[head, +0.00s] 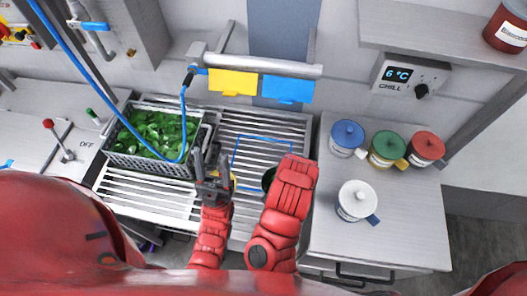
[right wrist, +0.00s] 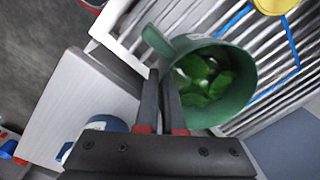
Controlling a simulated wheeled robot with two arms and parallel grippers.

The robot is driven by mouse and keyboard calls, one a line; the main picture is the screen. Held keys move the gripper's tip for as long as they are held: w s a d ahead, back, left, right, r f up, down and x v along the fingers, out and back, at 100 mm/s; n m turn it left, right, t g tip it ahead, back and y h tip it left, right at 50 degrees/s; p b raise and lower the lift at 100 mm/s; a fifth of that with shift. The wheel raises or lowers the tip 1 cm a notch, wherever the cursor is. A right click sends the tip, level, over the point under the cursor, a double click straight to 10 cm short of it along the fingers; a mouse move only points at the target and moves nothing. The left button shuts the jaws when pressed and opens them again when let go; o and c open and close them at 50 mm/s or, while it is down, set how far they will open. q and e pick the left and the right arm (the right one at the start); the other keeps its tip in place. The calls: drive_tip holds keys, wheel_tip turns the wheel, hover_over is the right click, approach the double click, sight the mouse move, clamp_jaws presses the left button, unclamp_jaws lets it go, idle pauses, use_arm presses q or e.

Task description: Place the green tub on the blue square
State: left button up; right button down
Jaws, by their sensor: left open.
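The green tub (right wrist: 235,85) is an open cup with green leaves in it, seen from above in the right wrist view. Whether the tub touches the rack is unclear. My left gripper (head: 211,165) is open, left of the square.
A dark basket of leaves (head: 195,168) stands left on the slatted rack (head: 285,125). A yellow thing (right wrist: 275,4) is near my left gripper. Blue-, green-, red- and white-lidded tubs, including the white one (head: 357,199), stand on the right counter (head: 400,235).

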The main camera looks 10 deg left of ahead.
drive_tip(key=w+a+f+b, duration=0.1)
drive_tip(key=w+a, duration=0.7)
drive_tip(key=w, duration=0.4)
drive_tip(key=shift+w+a, duration=0.3)
drive_tip(key=shift+w, duration=0.1)
wheel_tip(320, 180, down, 3)
drive_tip(key=shift+r+p, duration=0.1)
drive_tip(key=shift+p, duration=1.1)
drive_tip(key=shift+f, duration=0.5)
